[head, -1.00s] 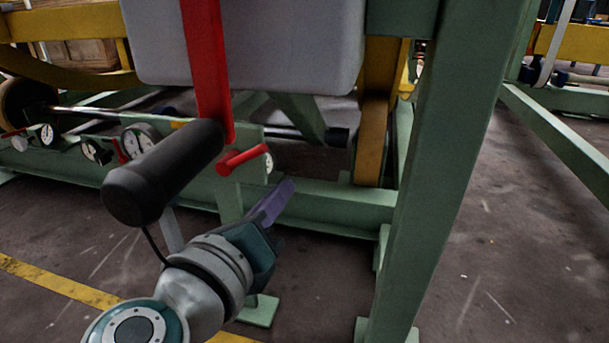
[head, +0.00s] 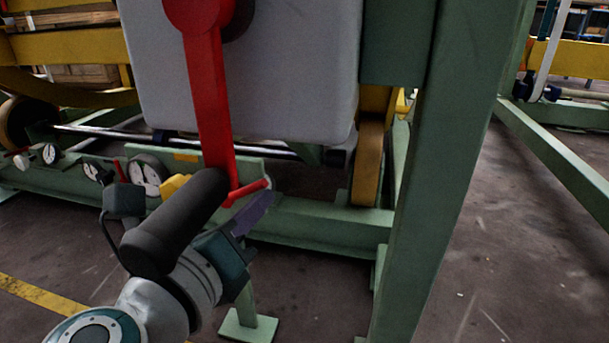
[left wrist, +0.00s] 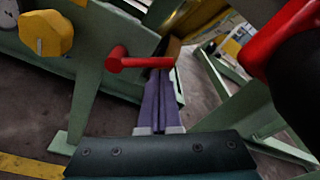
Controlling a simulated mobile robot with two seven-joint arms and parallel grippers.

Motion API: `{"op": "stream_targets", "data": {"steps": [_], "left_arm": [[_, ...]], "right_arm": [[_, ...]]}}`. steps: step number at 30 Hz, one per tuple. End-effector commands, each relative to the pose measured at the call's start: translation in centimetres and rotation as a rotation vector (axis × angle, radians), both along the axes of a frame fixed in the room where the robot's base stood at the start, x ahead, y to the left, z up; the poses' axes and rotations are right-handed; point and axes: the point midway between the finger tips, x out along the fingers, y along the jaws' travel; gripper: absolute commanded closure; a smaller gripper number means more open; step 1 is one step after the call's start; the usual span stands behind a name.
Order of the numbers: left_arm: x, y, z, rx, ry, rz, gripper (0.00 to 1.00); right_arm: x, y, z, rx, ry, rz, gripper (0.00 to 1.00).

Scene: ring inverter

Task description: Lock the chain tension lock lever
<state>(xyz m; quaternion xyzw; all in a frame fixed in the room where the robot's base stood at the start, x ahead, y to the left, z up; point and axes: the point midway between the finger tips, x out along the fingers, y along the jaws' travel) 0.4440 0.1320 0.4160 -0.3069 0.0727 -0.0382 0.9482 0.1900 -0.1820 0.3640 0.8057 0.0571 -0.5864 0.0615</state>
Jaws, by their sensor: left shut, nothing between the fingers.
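A small red lever (head: 249,191) sticks out sideways from the green frame, below the grey box. It also shows in the left wrist view (left wrist: 140,62), lying roughly level across the tips of my fingers. My left gripper (head: 262,203) has its purple fingers shut together and empty, close by the lever's free end. In the left wrist view the fingertips (left wrist: 160,74) end right at or just under the lever; I cannot tell whether they touch it. My right gripper is out of view.
A large red crank arm (head: 212,100) with a black handle (head: 175,222) hangs in front of my left wrist. A yellow knob (left wrist: 47,33) and a gauge (head: 145,174) sit left of the lever. A green post (head: 432,170) stands to the right.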

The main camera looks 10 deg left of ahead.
Motion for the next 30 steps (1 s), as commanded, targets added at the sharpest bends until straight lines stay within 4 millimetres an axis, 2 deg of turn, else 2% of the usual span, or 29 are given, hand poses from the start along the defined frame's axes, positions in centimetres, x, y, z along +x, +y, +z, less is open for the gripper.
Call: {"op": "stream_targets", "data": {"steps": [30], "left_arm": [[0.02,0.35,0.84,-0.142,0.003,0.001,1.0]], "right_arm": [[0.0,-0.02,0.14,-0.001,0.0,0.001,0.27]]}}
